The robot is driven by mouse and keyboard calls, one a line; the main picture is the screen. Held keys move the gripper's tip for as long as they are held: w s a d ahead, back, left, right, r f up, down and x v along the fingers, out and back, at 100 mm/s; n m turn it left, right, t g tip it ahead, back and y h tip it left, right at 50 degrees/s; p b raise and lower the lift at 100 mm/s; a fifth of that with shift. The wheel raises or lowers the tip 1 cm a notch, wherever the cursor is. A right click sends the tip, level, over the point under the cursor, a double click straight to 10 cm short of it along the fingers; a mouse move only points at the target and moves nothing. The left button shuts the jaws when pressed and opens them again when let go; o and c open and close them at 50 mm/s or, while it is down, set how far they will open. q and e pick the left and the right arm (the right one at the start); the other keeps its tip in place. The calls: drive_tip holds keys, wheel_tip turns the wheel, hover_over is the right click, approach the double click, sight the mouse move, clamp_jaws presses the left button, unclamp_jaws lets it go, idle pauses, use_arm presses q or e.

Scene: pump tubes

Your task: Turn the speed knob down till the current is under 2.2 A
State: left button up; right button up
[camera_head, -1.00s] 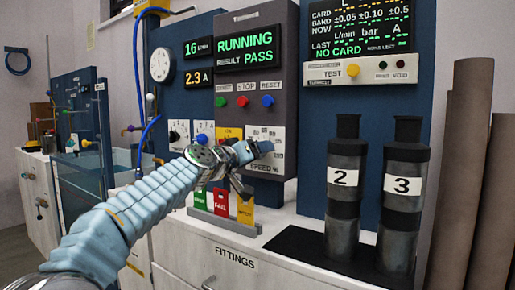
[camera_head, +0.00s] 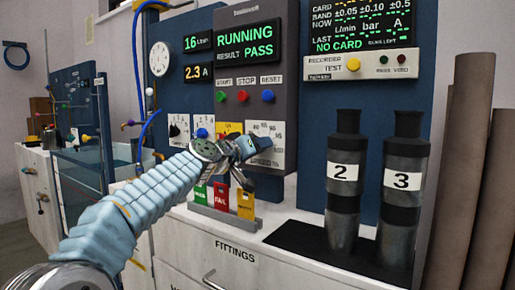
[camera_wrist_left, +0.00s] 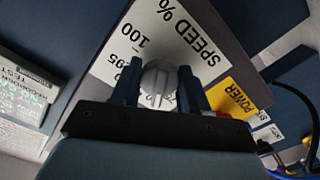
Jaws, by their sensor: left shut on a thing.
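The speed knob (camera_wrist_left: 158,82) is a grey-white ridged dial on a white plate marked SPEED % in the left wrist view, with the numbers 95 and 100 showing beside it. My left gripper (camera_wrist_left: 157,88) has one blue finger on each side of the knob and is shut on it. In the head view my left gripper (camera_head: 253,146) is at the panel and hides the knob. The current display (camera_head: 196,73) reads 2.3 A. My right gripper is not in view.
The main display (camera_head: 248,41) reads RUNNING, RESULT PASS. Start, stop and reset buttons (camera_head: 243,96) sit above my gripper. Red, green and yellow tags (camera_head: 221,196) stand just below it. Tubes 2 (camera_head: 342,205) and 3 (camera_head: 403,205) stand on a black mat at right.

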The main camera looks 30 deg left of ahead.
use_arm(q)
drive_tip(key=shift+n+p, duration=0.45)
drive_tip(key=shift+n, duration=2.35)
drive_tip(key=o, duration=1)
drive_tip(key=shift+o, duration=0.2)
drive_tip(key=s+a+b, duration=0.1)
drive_tip(key=s+b, duration=0.2)
drive_tip(key=s, duration=1)
drive_tip(key=shift+s, duration=0.4)
